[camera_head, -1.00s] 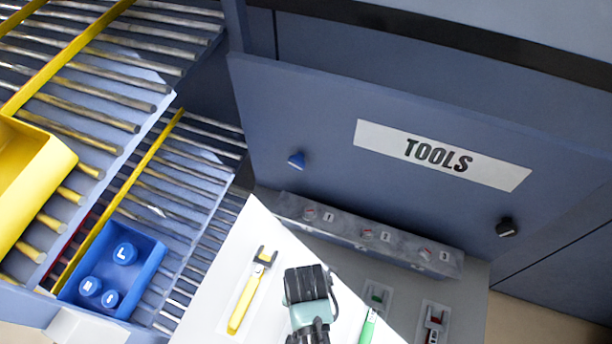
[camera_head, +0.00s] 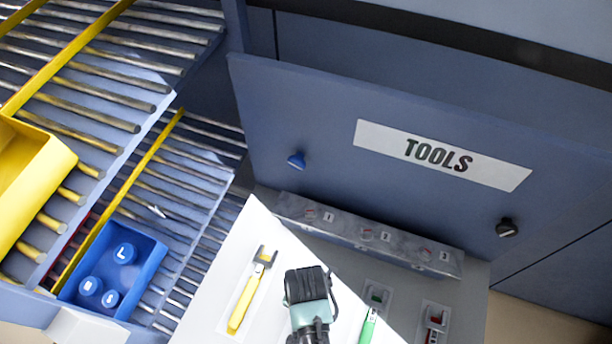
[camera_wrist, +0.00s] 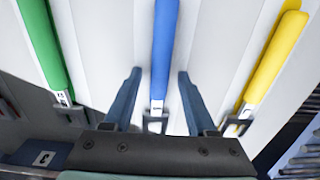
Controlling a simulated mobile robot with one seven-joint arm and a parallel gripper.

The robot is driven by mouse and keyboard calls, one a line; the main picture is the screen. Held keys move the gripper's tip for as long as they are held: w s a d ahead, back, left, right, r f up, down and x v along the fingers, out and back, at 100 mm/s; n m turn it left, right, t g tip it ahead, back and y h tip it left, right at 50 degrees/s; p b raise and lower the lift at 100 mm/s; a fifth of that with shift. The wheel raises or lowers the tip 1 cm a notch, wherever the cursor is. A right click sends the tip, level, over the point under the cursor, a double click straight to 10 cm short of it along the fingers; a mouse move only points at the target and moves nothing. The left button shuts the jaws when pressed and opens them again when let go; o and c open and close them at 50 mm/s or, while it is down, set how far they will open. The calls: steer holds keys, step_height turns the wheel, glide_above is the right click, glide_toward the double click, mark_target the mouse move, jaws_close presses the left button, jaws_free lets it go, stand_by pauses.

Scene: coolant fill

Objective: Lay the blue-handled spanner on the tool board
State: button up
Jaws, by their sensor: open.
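The blue-handled spanner (camera_wrist: 165,40) is in the middle of the wrist view, its grey jaw end toward my gripper. The spanner lies on or just above the white tool board (camera_head: 262,222); I cannot tell if it touches. In the head view it is hidden under my gripper's body. My gripper (camera_wrist: 160,74) is open, with one finger on each side of the spanner and gaps between. A yellow-handled spanner (camera_head: 245,297) lies on the board to the left in the head view, and a green-handled one (camera_head: 368,329) to the right.
A grey block with numbered spots (camera_head: 367,236) stands behind the board, below the panel marked TOOLS (camera_head: 443,156). A blue bin (camera_head: 118,272) and a yellow bin (camera_head: 38,180) sit on roller racks at the left. Small trays (camera_head: 434,322) lie at the right.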

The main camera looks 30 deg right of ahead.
step_height(320, 180, up, 12)
steer(key=shift+b, duration=0.35)
steer(key=w+d+r+n+t+h, duration=0.2)
steer(key=w+r+t, duration=0.4)
steer(key=w+r, duration=0.55)
steer(key=w+a+r+n+t, duration=0.2)
steer(key=w+r+t, duration=0.25)
steer(key=r, duration=0.55)
steer(key=w+a+r+n+t, duration=0.15)
steer(key=w+r+t, duration=0.35)
steer(key=r, duration=0.5)
steer(key=a+r+n+t, duration=0.2)
steer(key=a+r+t, duration=0.15)
steer(key=r, duration=1.25)
steer(key=s+a+r+n+t, duration=0.1)
steer(key=s+r+t, duration=0.3)
steer(key=r, duration=0.4)
steer(key=s+a+r+n+t+y, duration=0.1)
steer(key=s+a+r+n+t, duration=0.1)
steer(key=s+r, duration=0.4)
step_height(320, 180, up, 4)
steer(key=shift+a+f+t+y, duration=0.3)
steer(key=shift+a+t, duration=0.35)
steer(key=shift+t, duration=0.55)
